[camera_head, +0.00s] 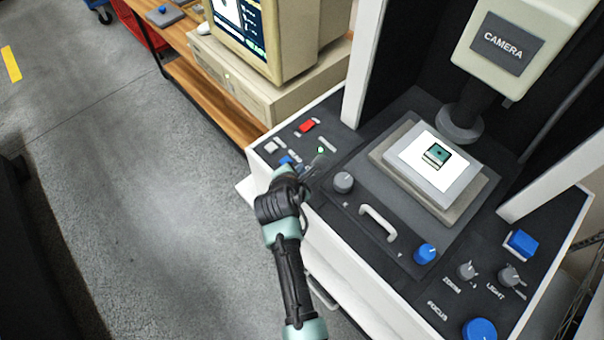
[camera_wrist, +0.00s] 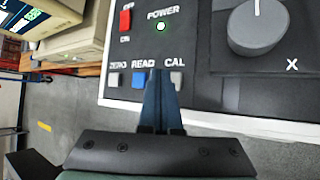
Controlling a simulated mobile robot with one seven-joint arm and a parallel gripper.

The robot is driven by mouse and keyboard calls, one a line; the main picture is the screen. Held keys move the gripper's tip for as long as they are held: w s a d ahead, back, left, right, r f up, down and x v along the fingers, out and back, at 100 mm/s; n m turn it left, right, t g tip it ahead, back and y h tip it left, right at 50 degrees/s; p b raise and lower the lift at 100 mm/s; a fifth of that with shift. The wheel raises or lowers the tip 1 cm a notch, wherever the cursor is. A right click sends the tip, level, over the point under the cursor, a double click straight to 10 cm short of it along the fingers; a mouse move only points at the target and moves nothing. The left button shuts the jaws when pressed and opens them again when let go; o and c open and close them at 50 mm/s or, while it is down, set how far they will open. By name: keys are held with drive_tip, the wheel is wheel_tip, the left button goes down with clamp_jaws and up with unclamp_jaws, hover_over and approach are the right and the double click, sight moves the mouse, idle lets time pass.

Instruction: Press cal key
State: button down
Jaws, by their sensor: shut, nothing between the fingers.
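The CAL key (camera_wrist: 177,80) is a small light-grey key at the right end of a row of three on the dark panel in the wrist view. Its printed label CAL stands just above it. My gripper (camera_wrist: 162,74) is shut and empty, its fingertips over the panel between the blue READ key (camera_wrist: 139,80) and the CAL key, overlapping the CAL key's left edge in the picture. I cannot tell whether the tips touch the panel. In the head view my gripper (camera_head: 317,163) is at the panel's left end, and the CAL key cannot be made out there.
The grey ZERO key (camera_wrist: 113,79) is left of READ. A red power switch (camera_wrist: 126,19) and a lit green lamp (camera_wrist: 161,27) are above the keys. A large grey X knob (camera_wrist: 257,27) is to the right. A stage with handle (camera_head: 380,223) stands right of my arm.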

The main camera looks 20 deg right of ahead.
drive_tip(key=shift+f, duration=0.45)
drive_tip(key=shift+f+b, duration=0.35)
drive_tip(key=shift+f, duration=0.05)
idle(0.7)
drive_tip(key=shift+r+p, duration=0.85)
drive_tip(key=shift+p, duration=0.1)
wheel_tip(320, 180, up, 5)
drive_tip(key=p, duration=0.5)
